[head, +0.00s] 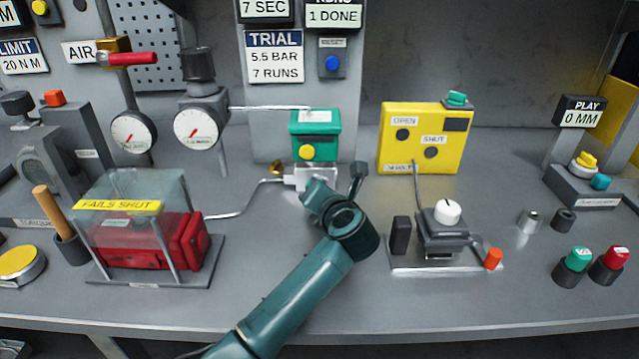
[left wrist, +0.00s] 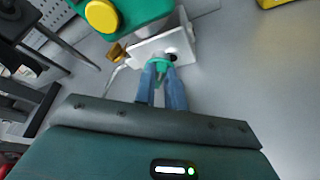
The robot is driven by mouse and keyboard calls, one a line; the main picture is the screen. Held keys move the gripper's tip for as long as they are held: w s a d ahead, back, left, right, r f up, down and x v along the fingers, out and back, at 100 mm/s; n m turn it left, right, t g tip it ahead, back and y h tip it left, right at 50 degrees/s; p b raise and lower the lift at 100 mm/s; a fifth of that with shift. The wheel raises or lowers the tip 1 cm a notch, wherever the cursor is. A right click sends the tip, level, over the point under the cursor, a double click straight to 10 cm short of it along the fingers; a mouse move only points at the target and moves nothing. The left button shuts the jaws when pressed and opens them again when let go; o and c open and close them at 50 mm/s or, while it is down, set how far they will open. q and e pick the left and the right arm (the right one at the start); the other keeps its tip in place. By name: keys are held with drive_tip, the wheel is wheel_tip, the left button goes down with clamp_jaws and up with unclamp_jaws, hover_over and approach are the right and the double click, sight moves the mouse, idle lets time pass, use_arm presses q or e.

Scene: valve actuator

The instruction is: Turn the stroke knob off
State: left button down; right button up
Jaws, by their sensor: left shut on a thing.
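My left gripper (left wrist: 161,88) is shut on a small green knob (left wrist: 159,64) at the face of a white block (left wrist: 168,44). The knob lies between the two blue fingertips, and most of it is hidden by them. In the head view my left arm reaches up from the bottom to the white block (head: 296,180) under a green box (head: 315,130) with a yellow button. There my wrist hides the fingers and the knob. No label reading "stroke" is legible. My right gripper is in neither view.
A dark upright lever (head: 357,176) stands close to the right of my wrist. A clear guard (head: 130,190) over a red actuator (head: 165,242) is at left. A white knob on a black device (head: 447,211) is at right.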

use_arm(q)
drive_tip(key=shift+d+r, duration=0.15)
drive_tip(key=shift+r, duration=0.15)
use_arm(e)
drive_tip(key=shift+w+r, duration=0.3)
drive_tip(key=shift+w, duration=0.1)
use_arm(q)
drive_tip(key=c, duration=1.6)
unclamp_jaws()
drive_tip(key=shift+f, duration=0.1)
drive_tip(key=shift+c, duration=0.2)
drive_tip(key=shift+o, duration=0.9)
drive_tip(key=shift+f, duration=0.15)
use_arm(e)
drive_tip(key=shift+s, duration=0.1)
use_arm(q)
drive_tip(key=shift+s, duration=0.1)
